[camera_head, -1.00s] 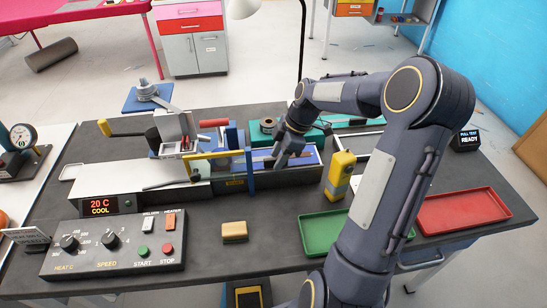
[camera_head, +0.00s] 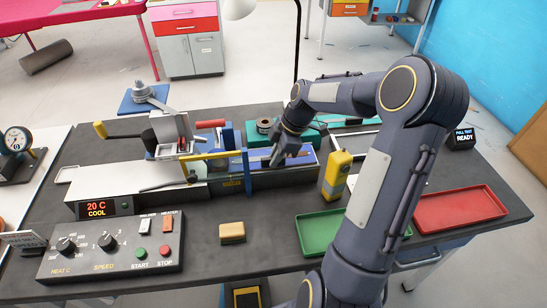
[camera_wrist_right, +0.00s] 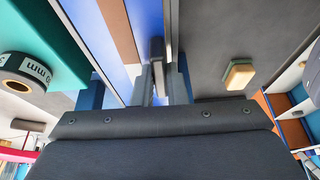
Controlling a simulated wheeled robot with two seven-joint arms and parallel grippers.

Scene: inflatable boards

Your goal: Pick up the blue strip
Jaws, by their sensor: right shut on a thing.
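The blue strip (camera_head: 303,160) lies along the long bed of the bench machine, right of its blue upright frame (camera_head: 247,172). In the right wrist view blue surface with a brown band (camera_wrist_right: 119,30) runs beside the fingers. My right gripper (camera_head: 276,162) is down at the strip, just right of the blue frame. Its fingers (camera_wrist_right: 160,85) are close together in the wrist view, shut on the strip; the exact contact is partly hidden. My left gripper does not show.
A yellow block-shaped device (camera_head: 336,175) stands right of the bed. A green tray (camera_head: 318,232) and a red tray (camera_head: 460,208) lie at the right. A control panel (camera_head: 112,245) and a tan block (camera_head: 232,232) are in front. A tape roll (camera_head: 264,126) is behind.

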